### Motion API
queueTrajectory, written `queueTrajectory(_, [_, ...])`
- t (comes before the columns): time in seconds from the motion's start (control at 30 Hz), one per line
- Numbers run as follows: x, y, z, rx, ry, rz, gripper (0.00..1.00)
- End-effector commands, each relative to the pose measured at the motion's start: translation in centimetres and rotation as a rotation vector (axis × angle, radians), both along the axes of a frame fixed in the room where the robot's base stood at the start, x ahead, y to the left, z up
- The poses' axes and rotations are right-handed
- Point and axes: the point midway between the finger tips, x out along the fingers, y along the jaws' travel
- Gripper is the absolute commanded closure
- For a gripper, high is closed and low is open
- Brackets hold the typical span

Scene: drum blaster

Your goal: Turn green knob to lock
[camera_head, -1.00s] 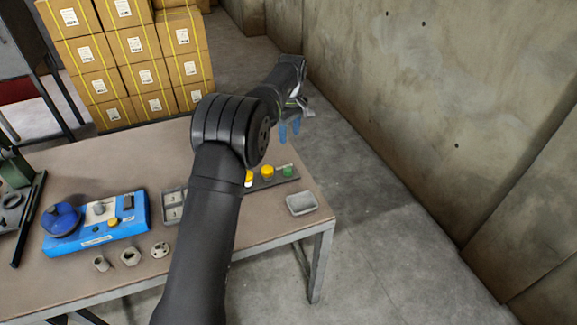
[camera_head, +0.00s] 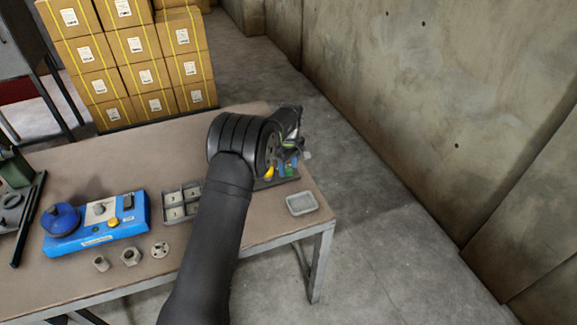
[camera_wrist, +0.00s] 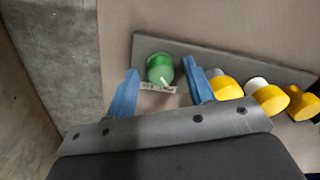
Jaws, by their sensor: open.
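The green knob (camera_wrist: 160,68) sits near one end of a dark grey plate (camera_wrist: 215,52) on the table, with a small printed label beside it. In the wrist view my gripper (camera_wrist: 160,78) is open, with one blue finger on each side of the knob and a gap visible on the left. Whether the right finger touches the knob cannot be told. In the head view my gripper (camera_head: 287,168) is over the plate at the table's right end, and the green knob is mostly hidden there.
Yellow knobs (camera_wrist: 228,88) stand on the same plate, close beside my right finger. A small grey tray (camera_head: 302,204) lies near the table's right corner. A blue box (camera_head: 95,225) and a compartment tray (camera_head: 181,202) are to the left. A concrete wall stands right.

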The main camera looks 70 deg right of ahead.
Motion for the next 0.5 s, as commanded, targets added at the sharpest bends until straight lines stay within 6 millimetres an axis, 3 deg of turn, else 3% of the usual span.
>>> queueTrajectory(0.13, [0.00, 0.00, 0.01, 0.000, 0.000, 0.000, 0.52])
queueTrajectory(0.37, [0.00, 0.00, 0.02, 0.000, 0.000, 0.000, 0.96])
queueTrajectory(0.5, [0.00, 0.01, 0.03, 0.000, 0.000, -0.003, 0.96])
